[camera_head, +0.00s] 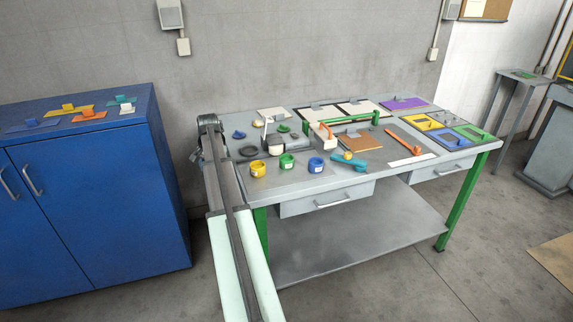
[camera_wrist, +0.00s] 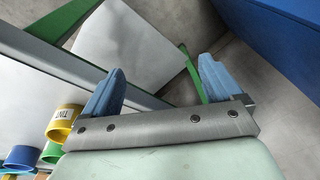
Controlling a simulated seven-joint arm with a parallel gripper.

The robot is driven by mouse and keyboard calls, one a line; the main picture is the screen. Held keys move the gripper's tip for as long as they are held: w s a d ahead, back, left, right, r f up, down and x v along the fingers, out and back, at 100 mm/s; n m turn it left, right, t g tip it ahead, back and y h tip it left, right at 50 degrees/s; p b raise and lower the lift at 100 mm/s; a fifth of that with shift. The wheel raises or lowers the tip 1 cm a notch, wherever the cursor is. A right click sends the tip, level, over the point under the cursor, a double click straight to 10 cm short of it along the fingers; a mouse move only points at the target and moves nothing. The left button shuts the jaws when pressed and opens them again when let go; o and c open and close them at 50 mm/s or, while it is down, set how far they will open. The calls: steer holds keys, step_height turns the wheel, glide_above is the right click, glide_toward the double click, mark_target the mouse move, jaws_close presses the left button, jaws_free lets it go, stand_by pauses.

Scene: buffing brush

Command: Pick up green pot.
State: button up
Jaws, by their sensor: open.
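The green pot (camera_head: 286,162) stands on the grey workbench (camera_head: 235,183), between the yellow pot (camera_head: 258,169) and the blue pot (camera_head: 316,165). In the wrist view the green pot (camera_wrist: 52,153) is at the lower left edge, only partly visible near the yellow pot (camera_wrist: 62,124) and the blue pot (camera_wrist: 20,157). My gripper (camera_wrist: 162,66) is open, its two blue fingers wide apart with nothing between them. It is off to the side of the pots, apart from them. In the head view I cannot clearly make out its fingers.
Behind the pots stand small knobbed pieces and a white block with an orange handle (camera_head: 322,136). A teal tool (camera_head: 349,162) lies right of the blue pot. Coloured plates fill the bench's right side. A blue cabinet (camera_head: 90,190) stands left of the bench, with a gap between.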

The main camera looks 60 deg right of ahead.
steer(key=s+d+r+m, duration=0.2)
steer(key=s+d+r, duration=0.6)
steer(key=s+d, duration=0.2)
steer(key=m+g, duration=0.1)
steer(key=m, duration=0.1)
glide_toward(286, 158)
steer(key=f, duration=0.1)
steer(key=a+f, duration=0.2)
steer(key=shift+s, duration=0.3)
steer(key=shift+s+d+f, duration=0.15)
steer(key=shift+d+f, duration=0.05)
steer(key=shift+f, duration=1.15)
steer(key=shift+s+d+f, duration=0.1)
steer(key=shift+d+f, duration=0.05)
steer(key=shift+f, duration=1.15)
steer(key=c, duration=1.1)
steer(key=shift+c, duration=0.2)
